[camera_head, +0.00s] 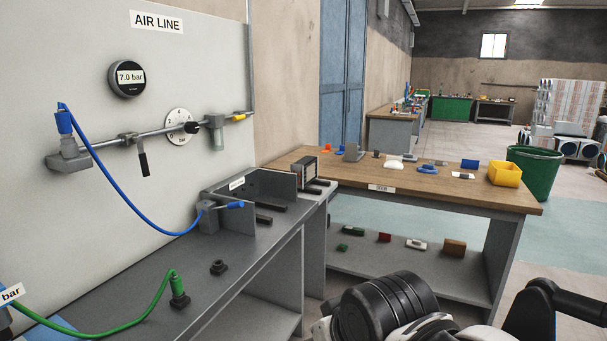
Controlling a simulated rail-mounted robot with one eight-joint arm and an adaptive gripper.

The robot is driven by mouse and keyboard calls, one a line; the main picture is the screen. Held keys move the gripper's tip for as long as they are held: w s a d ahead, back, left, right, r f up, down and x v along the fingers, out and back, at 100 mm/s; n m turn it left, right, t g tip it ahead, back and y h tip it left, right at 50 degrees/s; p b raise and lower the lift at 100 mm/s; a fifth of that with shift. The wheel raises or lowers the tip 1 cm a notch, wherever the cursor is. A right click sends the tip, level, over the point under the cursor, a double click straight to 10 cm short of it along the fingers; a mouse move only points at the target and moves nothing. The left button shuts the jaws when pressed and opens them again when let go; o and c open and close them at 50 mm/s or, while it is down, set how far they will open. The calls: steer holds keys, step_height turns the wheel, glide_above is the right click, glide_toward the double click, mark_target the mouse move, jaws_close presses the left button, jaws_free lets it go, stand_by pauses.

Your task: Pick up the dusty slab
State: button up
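I cannot tell which item is the dusty slab. Several small items lie on the wooden-topped table (330,172), among them a white lumpy piece (393,163), a blue piece (427,169), a blue block (470,164) and a small flat white-and-dark piece (463,176). On the shelf below (365,262) are a green piece (350,230), a red piece (384,237), a white piece (416,244) and a brown block (454,247). My black and white arm links show at the bottom right; my gripper's fingers are not in view.
A yellow bin (504,174) stands on the table's right end, with a green tub (535,172) behind it. The grey bench (240,262) at left carries a fixture and blue and green hoses under the air-line panel (60,215). Floor to the right is open.

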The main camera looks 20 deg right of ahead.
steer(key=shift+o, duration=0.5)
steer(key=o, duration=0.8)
